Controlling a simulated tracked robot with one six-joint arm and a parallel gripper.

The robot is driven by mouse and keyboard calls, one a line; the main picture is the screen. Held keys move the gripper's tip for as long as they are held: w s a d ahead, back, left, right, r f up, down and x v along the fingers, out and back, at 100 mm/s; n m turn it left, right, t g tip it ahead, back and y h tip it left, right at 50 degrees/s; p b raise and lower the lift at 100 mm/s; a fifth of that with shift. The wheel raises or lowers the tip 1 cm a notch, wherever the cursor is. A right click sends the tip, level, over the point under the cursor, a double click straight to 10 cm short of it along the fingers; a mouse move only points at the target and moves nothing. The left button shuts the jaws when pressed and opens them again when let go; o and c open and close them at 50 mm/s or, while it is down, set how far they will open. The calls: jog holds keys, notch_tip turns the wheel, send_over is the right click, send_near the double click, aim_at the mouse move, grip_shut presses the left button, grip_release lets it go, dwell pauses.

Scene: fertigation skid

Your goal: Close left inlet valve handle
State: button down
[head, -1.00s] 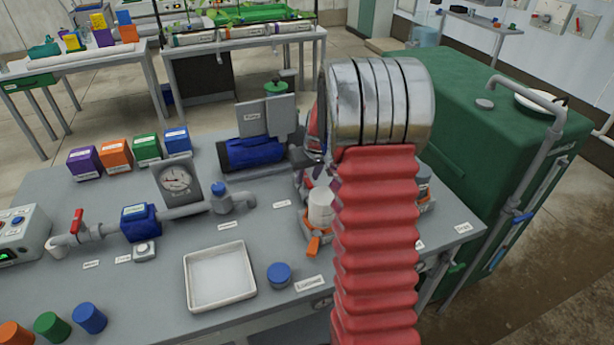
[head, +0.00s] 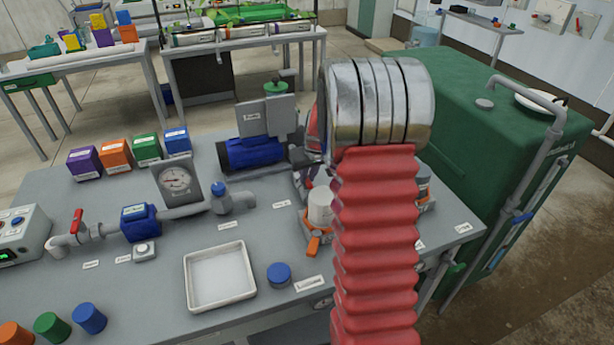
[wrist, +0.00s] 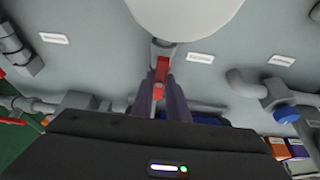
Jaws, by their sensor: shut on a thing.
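In the wrist view a short red valve handle (wrist: 161,68) stands between the two dark purple fingers of my gripper (wrist: 160,88), which is shut on it. The handle sits on a grey pipe fitting just below a large white round body (wrist: 185,12). In the head view my own red arm hides most of the gripper and the handle. Another red valve handle (head: 77,220) stands upright on the pipe at the left of the bench, apart from my gripper.
A white canister (head: 320,206) with an orange handle (head: 314,246) stands close left of my arm. Behind it is a blue pump motor (head: 250,153). A white tray (head: 220,277) and a blue cap (head: 279,274) lie in front. A green tank (head: 490,130) stands right.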

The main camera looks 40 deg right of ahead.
jog(key=shift+a+m, duration=0.2)
jog(key=shift+m, duration=0.4)
jog(key=shift+w+a+m+g+h, duration=0.15)
jog(key=shift+m+g+h, duration=0.25)
jog(key=shift+m, duration=0.65)
jog(key=shift+w+a+m+g+h, duration=0.15)
jog(key=shift+m+h, duration=0.35)
jog(key=shift+m, duration=0.55)
jog(key=m, duration=0.2)
jog(key=m+g, duration=0.1)
jog(key=m, duration=0.1)
jog(key=m+g+h, duration=0.1)
jog(key=m, duration=0.1)
jog(key=shift+w+a, duration=0.3)
jog(key=shift+w, duration=0.1)
jog(key=m, duration=0.1)
jog(key=m+g, duration=0.1)
jog(key=m, duration=0.1)
jog(key=shift+w+f, duration=0.1)
jog(key=shift+w, duration=0.2)
jog(key=shift+w+m+g, duration=0.25)
jog(key=shift+m+g, duration=0.5)
jog(key=shift+m, duration=1.05)
jog(key=c, duration=1.7)
grip_release()
jog(key=shift+d, duration=0.1)
jog(key=shift+r, duration=0.2)
jog(key=v, duration=1.3)
jog(key=shift+a+r, duration=0.15)
jog(key=shift+a, duration=0.25)
